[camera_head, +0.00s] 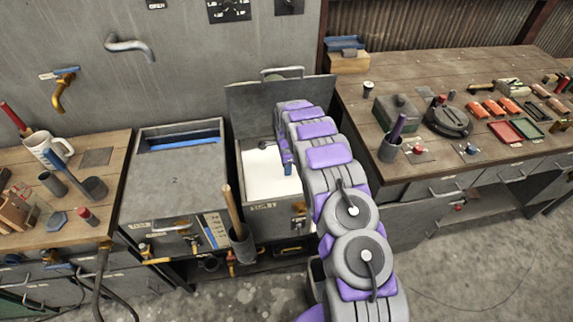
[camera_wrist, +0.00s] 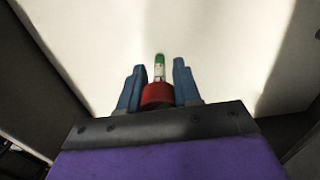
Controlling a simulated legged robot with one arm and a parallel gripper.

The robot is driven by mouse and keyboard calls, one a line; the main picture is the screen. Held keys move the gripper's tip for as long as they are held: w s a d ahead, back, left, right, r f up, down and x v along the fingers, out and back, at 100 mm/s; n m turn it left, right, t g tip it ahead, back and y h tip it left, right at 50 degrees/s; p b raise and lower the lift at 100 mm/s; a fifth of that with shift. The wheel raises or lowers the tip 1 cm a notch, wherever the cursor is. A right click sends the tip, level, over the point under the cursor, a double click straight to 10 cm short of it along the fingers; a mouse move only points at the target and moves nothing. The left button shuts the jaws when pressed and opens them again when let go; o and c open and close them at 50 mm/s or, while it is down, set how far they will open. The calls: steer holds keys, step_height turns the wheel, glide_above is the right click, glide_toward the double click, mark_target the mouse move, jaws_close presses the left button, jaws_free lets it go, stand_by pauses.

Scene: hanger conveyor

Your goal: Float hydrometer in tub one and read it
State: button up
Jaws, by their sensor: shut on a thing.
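My gripper (camera_wrist: 158,68) has its blue fingers on either side of a red-based piece with a thin clear stem and green tip, which looks like the hydrometer (camera_wrist: 158,94). The gripper is shut on it. In the head view, my gripper (camera_head: 286,165) reaches down over the open tub (camera_head: 247,192), which holds a pale white surface. That pale surface fills most of the wrist view behind the hydrometer. The tub's number is hidden or unreadable. I cannot tell whether the hydrometer touches the liquid.
A wooden-handled tool (camera_head: 232,212) stands in a holder at the front. Benches with tools flank both sides.

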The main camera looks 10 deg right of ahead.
steer(key=shift+f, duration=0.1)
steer(key=o, duration=1.8)
steer(key=shift+r+p, duration=1.1)
steer(key=shift+r, duration=3.4)
